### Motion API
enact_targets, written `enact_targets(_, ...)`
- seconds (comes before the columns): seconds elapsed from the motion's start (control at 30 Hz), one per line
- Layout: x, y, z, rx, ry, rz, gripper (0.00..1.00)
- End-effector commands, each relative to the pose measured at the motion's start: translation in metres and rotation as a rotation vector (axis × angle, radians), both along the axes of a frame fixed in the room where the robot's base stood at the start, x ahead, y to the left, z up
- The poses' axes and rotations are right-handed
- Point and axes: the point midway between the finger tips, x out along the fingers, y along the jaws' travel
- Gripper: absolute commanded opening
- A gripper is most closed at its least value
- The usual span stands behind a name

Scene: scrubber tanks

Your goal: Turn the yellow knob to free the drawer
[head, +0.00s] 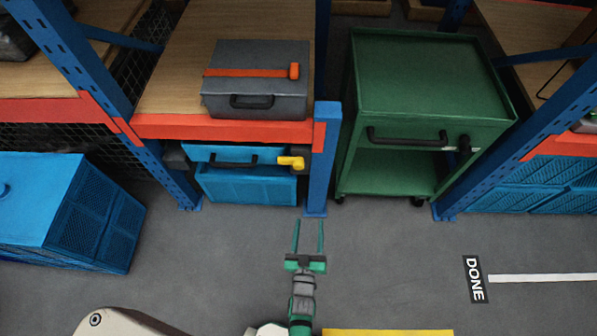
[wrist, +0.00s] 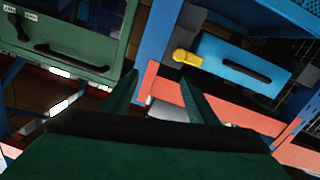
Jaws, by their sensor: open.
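The yellow knob (head: 291,162) sticks out at the right end of the front of a blue drawer (head: 220,154) under the shelf's red beam. The drawer front has a dark handle, and the drawer looks closed. In the wrist view the yellow knob (wrist: 187,58) shows above and between the fingertips, with the blue drawer front (wrist: 240,62) to its right. My gripper (head: 308,222) is open and empty, in front of the shelf, below and to the right of the knob in the head view. Its green fingers (wrist: 158,82) are apart and do not appear to touch the knob.
A blue post (head: 322,165) stands just right of the knob. A green cart (head: 430,75) with dark handles is right of the post. A grey toolbox (head: 255,85) sits on the shelf above. A blue crate (head: 75,215) stands at left.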

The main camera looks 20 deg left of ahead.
Motion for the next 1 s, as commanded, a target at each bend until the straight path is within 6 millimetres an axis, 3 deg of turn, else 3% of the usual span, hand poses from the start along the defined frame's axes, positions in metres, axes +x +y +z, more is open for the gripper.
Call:
enact_targets(0.03, 0.022, 0.014, -0.006, -0.004, -0.014, 0.015, 0.53)
enact_targets(0.1, 0.044, 0.03, -0.014, -0.014, -0.031, 0.031, 0.53)
enact_targets(0.3, 0.091, 0.067, -0.026, -0.032, -0.061, 0.058, 0.53)
enact_targets(0.67, 0.125, 0.086, -0.028, -0.041, -0.075, 0.063, 0.53)
enact_targets(1.0, 0.179, 0.101, -0.028, -0.039, -0.074, 0.062, 0.53)
